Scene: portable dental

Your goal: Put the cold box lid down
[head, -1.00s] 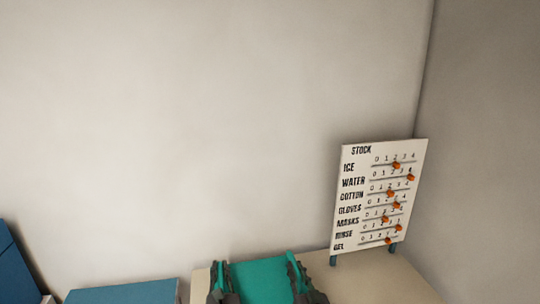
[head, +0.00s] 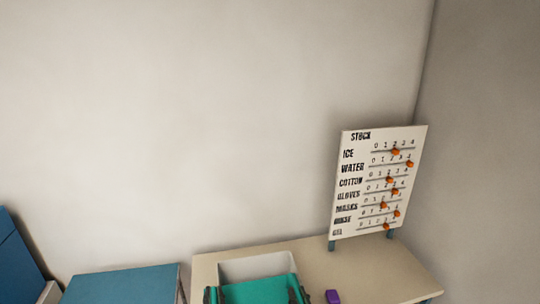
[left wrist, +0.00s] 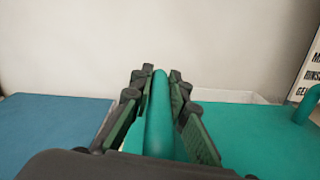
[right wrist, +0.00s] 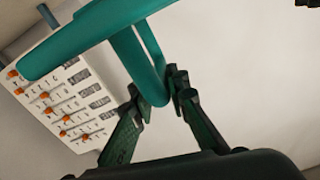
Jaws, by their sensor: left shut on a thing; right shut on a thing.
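The teal cold box lid (head: 258,291) is at the bottom edge of the head view, between my two grippers and partly cut off. My left gripper (head: 212,295) is shut on a teal handle of the lid (left wrist: 158,115), seen between its fingers in the left wrist view. My right gripper (head: 296,291) is shut on the other teal handle (right wrist: 150,75), seen in the right wrist view. A white open-topped box (head: 257,266), apparently the cold box, shows its rim behind the lid. I cannot tell whether the lid touches it.
A beige table (head: 375,275) carries the box. A white stock board (head: 380,185) with orange sliders stands at its back right. A small purple object (head: 332,296) lies right of the lid. A blue surface (head: 125,284) is to the left. The table's right part is clear.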

